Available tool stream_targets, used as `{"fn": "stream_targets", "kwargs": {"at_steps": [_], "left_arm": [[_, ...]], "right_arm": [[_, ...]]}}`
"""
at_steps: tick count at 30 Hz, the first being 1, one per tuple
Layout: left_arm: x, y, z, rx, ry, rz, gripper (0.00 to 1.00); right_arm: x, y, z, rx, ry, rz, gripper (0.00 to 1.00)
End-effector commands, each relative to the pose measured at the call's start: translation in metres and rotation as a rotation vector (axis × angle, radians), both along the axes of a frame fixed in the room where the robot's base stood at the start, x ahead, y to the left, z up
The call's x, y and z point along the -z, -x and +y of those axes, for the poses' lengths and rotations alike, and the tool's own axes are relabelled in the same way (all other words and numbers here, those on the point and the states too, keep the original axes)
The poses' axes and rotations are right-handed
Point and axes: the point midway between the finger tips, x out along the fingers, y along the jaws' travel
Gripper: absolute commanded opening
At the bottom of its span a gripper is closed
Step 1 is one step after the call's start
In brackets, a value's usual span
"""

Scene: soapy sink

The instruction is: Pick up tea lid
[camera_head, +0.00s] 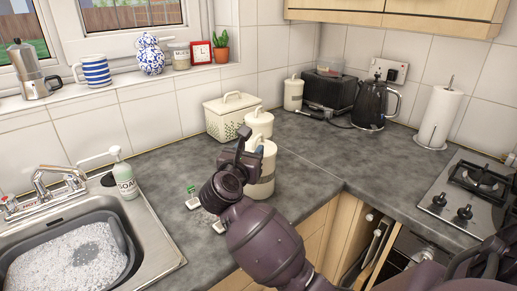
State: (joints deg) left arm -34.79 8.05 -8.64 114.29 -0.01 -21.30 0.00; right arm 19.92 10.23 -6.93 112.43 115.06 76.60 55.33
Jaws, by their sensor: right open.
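Several cream lidded canisters stand on the grey counter in the head view. The nearest canister (265,180) is partly hidden behind my right gripper. Its lid (268,149) shows only in part. A second canister (260,126) with a knobbed lid stands just behind it, and a third canister (293,93) is in the back corner. I cannot read which one is the tea canister. My right gripper (246,143) is open, in front of and overlapping the nearest canister's lid; contact cannot be told. My left gripper is not in view.
A cream bread bin (229,115) stands behind the canisters on the left. A sink (128,238) with a foamy basin and a soap bottle (125,177) are at left. A toaster (330,92), kettle (373,103) and paper roll (437,118) stand further back right.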

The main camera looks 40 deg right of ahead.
Motion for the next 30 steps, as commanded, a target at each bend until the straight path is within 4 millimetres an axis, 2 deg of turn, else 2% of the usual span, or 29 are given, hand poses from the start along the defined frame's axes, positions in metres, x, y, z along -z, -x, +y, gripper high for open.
{"fn": "stream_targets", "kwargs": {"at_steps": [15,24,26,30], "left_arm": [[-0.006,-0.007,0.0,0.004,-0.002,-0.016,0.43],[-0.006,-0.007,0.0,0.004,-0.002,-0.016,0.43],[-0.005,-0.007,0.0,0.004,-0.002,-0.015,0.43],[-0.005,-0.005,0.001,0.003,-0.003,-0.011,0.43]], "right_arm": [[0.001,-0.033,-0.037,0.0,0.003,0.002,0.41],[0.001,-0.035,-0.04,-0.001,0.001,0.001,0.41],[0.001,-0.035,-0.04,-0.001,0.001,0.001,0.34],[0.001,-0.035,-0.04,-0.001,0.001,0.002,0.12]]}}
